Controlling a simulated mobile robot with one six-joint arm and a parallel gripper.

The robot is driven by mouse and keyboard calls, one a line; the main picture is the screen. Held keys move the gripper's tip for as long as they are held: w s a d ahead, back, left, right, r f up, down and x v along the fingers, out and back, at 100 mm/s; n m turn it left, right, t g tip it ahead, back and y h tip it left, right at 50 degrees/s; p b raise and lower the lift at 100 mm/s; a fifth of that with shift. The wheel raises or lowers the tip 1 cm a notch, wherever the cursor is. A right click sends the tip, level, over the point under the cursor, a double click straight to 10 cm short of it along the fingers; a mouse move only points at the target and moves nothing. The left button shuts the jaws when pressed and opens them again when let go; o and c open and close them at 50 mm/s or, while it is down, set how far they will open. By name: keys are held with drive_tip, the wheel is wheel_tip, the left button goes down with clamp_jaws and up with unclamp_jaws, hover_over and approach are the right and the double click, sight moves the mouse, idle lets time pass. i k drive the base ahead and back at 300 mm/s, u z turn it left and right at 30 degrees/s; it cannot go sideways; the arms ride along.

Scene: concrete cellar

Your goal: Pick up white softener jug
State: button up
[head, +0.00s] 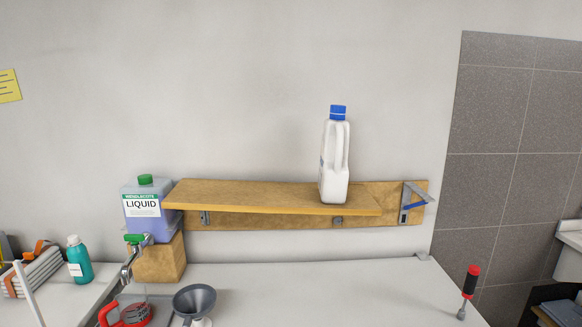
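The white softener jug (334,163) stands upright on the wooden wall shelf (262,196), right of the shelf's middle. It has a blue cap and a handle on its right side. Nothing is touching it apart from the shelf under it. My gripper is not in view.
Left of the shelf a liquid canister (148,209) with a green cap stands on a wooden block (160,262). A grey funnel (194,300), a tap (131,262), a red-handled measuring jug (127,314), a teal bottle (79,261) and a screwdriver (468,290) are below. The worktop's middle (320,290) is clear.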

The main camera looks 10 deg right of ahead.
sight(333, 173)
drive_tip(key=u, duration=0.25)
drive_tip(key=k, duration=0.3)
drive_tip(key=u, duration=1.7)
drive_tip(key=k, duration=0.65)
drive_tip(key=z, duration=0.45)
drive_tip(key=i, duration=1.7)
drive_tip(key=u, duration=0.3)
